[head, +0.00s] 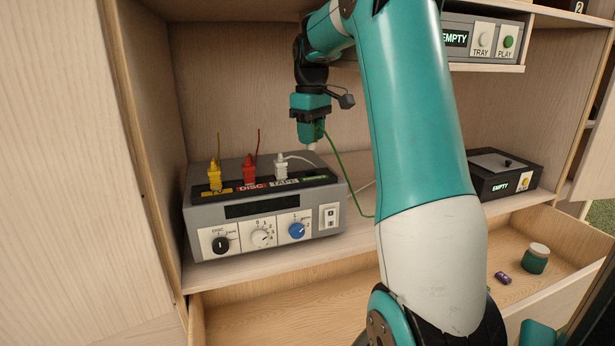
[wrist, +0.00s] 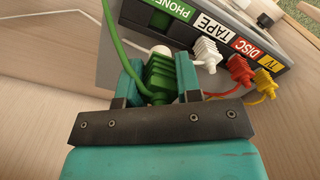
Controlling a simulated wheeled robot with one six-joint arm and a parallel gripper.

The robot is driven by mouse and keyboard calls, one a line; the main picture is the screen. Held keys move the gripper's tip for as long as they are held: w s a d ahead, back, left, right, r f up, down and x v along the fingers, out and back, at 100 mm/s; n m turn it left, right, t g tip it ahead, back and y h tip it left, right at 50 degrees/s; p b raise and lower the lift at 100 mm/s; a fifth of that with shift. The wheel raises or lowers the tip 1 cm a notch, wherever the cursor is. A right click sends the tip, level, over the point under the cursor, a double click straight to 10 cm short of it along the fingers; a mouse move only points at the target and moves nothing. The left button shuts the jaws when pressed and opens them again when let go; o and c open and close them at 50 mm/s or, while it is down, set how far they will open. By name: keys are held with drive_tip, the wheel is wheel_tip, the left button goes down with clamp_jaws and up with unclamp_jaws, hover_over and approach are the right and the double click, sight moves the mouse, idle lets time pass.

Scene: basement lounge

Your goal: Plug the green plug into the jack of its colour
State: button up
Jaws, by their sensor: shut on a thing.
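My gripper (head: 311,130) is shut on the green plug (wrist: 160,75), whose white tip (head: 312,147) points down in the head view. A green cable (head: 348,178) trails from the plug to the shelf. The grey amplifier box (head: 356,229) stands below, with a row of labelled jacks on top. The green label (head: 315,178), reading PHONE in the wrist view (wrist: 170,7), is at the right end of the row. A dark jack opening (wrist: 160,20) shows beside it. The plug is above the box and apart from the jack. The gripper's fingers (wrist: 160,80) flank the plug.
Yellow (head: 214,177), red (head: 250,168) and white (head: 281,167) plugs stand in the jacks to the left. A black box (head: 503,178) sits at the shelf's right. An open drawer (head: 260,315) below holds a jar (head: 535,260) and a small purple item (head: 503,278).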

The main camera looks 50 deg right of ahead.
wheel_tip(320, 180, down, 8)
drive_tip(key=b, duration=0.2)
drive_tip(key=shift+r+b, duration=0.15)
drive_tip(key=shift+b, duration=0.25)
drive_tip(key=o, duration=0.9)
drive_tip(key=shift+o, duration=0.2)
